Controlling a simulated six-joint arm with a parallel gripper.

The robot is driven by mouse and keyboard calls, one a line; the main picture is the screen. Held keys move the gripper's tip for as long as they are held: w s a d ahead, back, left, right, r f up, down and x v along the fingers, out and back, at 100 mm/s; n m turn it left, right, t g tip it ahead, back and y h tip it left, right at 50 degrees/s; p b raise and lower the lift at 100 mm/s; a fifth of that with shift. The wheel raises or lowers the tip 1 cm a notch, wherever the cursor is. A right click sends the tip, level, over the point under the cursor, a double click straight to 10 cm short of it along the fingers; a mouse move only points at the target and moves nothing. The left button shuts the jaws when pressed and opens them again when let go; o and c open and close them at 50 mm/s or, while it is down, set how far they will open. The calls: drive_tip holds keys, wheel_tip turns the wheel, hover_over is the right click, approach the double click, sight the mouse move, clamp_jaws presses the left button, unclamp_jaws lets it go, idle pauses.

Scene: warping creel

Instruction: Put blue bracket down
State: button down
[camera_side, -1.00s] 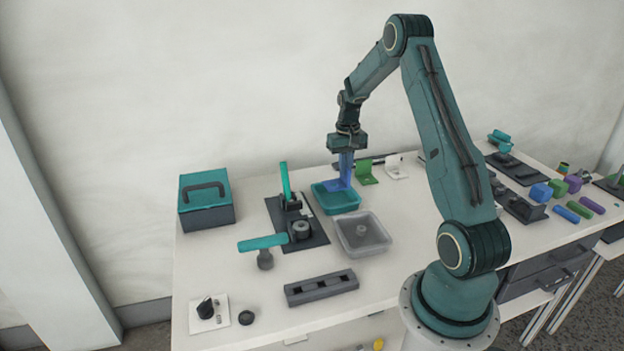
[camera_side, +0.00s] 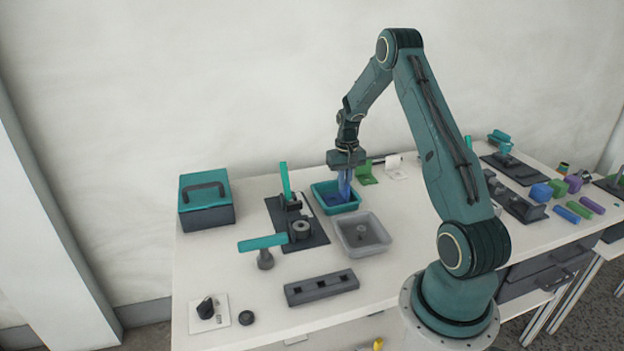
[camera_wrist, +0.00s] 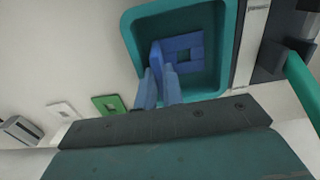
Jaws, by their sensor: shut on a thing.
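The blue bracket (camera_wrist: 185,47) is an L-shaped piece with a square opening in one plate. In the wrist view it is inside the teal tray (camera_wrist: 222,80), and its upright plate is between the fingertips of my gripper (camera_wrist: 158,82). In the side view my gripper (camera_side: 345,182) points down into the teal tray (camera_side: 322,200), shut on the bracket. The bracket (camera_side: 338,197) shows low inside the tray walls. I cannot tell whether it touches the tray floor.
A green bracket (camera_side: 367,172) and a white bracket (camera_side: 396,168) stand behind and right of the tray. A grey tray (camera_side: 345,240) is in front. A dark fixture with a teal upright handle (camera_side: 285,180) stands close on the left.

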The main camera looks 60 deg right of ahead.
drive_tip(key=shift+f, duration=0.15)
drive_tip(key=c, duration=1.5)
unclamp_jaws()
wheel_tip(320, 180, up, 12)
drive_tip(key=shift+r, duration=0.15)
